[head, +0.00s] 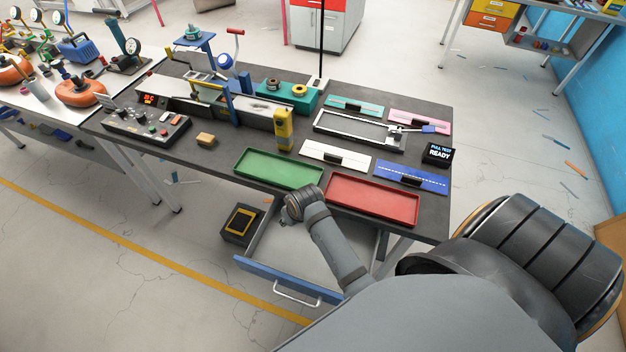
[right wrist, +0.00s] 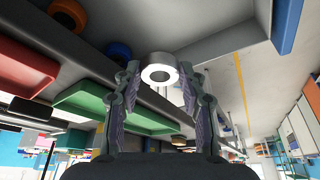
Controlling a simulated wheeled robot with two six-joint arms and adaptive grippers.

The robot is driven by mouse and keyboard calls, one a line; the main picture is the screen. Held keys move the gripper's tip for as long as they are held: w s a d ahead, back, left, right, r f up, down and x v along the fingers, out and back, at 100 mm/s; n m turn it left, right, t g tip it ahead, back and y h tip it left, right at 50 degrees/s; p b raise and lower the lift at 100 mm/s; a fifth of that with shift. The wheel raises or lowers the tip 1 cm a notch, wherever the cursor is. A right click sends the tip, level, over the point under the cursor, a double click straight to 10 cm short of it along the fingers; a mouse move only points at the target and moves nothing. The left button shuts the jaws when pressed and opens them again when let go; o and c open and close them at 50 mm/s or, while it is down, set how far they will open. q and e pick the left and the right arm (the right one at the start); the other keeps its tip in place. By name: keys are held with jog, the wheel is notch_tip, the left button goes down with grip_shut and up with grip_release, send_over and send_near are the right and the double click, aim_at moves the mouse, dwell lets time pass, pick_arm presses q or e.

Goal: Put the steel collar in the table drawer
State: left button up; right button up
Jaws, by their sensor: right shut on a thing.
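The steel collar (right wrist: 148,75), a short pale metal ring, is between the fingertips of my right gripper (right wrist: 160,80) in the right wrist view. I cannot make out the collar in the head view. There my right gripper (head: 292,208) is at the table's front edge, over the back part of the open drawer, with its fingers mostly hidden by the wrist. The table drawer is pulled out below the tabletop, its blue front (head: 285,281) with a pale handle facing me. My forearm hides its right side. My left gripper is out of view.
A green tray (head: 278,169) and a red tray (head: 372,201) lie near the table's front edge, close to my right arm. A dark box with a yellow-edged top (head: 240,222) is left of the drawer. The floor in front is clear.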

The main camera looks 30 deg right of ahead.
notch_tip(320, 180, down, 3)
jog(key=a+n+g+y+b, duration=0.2)
jog(key=a+n+y, duration=0.15)
jog(key=n, duration=0.65)
jog(key=n+g, duration=0.1)
jog(key=n, duration=0.3)
send_over(281, 245)
jog(key=d, duration=0.2)
jog(key=shift+y, duration=0.25)
jog(key=f, duration=0.5)
jog(key=shift+s+a+f, duration=0.2)
jog(key=shift+a+f, duration=0.05)
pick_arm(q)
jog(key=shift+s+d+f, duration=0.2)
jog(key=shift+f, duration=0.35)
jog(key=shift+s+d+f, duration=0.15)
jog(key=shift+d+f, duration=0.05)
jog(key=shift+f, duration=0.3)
pick_arm(e)
jog(key=shift+f, duration=2.2)
jog(key=o, duration=1.2)
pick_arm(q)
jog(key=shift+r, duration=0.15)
pick_arm(e)
jog(key=v, duration=1.2)
